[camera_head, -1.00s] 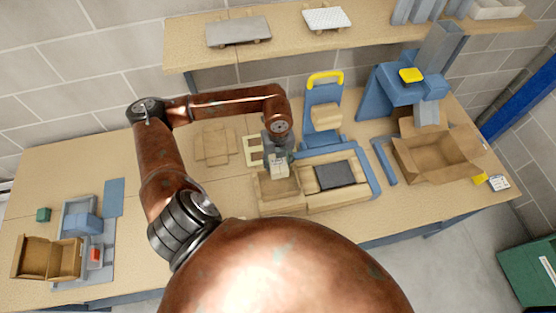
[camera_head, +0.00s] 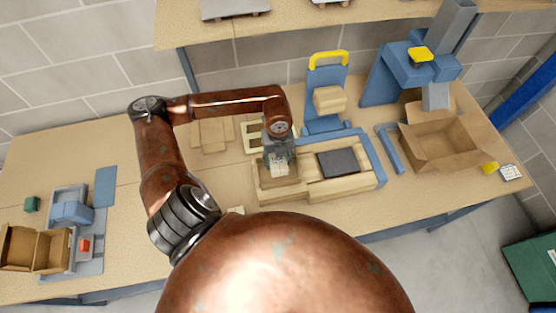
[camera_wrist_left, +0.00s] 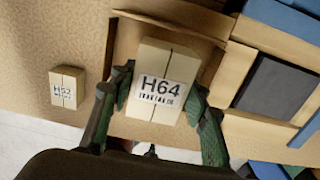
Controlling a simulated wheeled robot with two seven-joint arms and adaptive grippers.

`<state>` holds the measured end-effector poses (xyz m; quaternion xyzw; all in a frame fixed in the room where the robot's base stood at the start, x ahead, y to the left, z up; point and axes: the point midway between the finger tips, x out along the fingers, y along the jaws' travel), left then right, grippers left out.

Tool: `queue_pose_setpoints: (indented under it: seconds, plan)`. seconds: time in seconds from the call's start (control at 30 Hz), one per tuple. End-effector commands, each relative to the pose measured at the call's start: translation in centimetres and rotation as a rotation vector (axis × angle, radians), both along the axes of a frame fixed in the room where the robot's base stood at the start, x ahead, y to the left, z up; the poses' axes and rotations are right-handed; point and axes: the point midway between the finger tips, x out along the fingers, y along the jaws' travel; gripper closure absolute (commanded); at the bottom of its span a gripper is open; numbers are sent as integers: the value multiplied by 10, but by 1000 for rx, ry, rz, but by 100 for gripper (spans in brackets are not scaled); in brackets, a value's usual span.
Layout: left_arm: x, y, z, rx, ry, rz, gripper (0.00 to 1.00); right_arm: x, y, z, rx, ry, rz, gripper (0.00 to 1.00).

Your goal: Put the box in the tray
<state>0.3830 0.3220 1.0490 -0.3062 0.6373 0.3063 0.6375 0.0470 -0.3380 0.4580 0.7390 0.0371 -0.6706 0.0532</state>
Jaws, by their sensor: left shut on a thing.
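My left gripper (camera_head: 279,168) is shut on a pale box (camera_wrist_left: 165,82) labelled H64, with a finger on each side of it. The box also shows under the gripper in the head view (camera_head: 278,171). The tray (camera_head: 285,194) is a small open wooden one on the bench. In the wrist view, its wall (camera_wrist_left: 180,29) shows beyond the box. The box is over or within the tray's opening; I cannot tell whether it touches the floor. My right gripper is in neither view.
A smaller box (camera_wrist_left: 66,88) labelled H52 lies beside the tray, left in the wrist view. A wooden fixture with a dark pad (camera_head: 339,163) adjoins the tray on the right. An open cardboard carton (camera_head: 442,150) stands further right. A blue stand (camera_head: 326,95) rises behind.

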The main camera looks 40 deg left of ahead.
Motion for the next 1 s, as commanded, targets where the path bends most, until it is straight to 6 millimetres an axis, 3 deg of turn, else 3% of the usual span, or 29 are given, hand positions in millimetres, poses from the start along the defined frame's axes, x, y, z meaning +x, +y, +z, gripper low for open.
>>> queue_pose_setpoints:
  seconds: [0.4,0.93,0.97,1.0]
  plan:
    - [0,0,-39,0,0,0,83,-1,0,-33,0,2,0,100]
    - [0,0,-46,0,0,0,83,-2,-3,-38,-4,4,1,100]
    - [0,0,-46,0,0,0,57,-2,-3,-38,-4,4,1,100]
    - [0,0,-46,0,0,0,54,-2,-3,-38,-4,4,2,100]
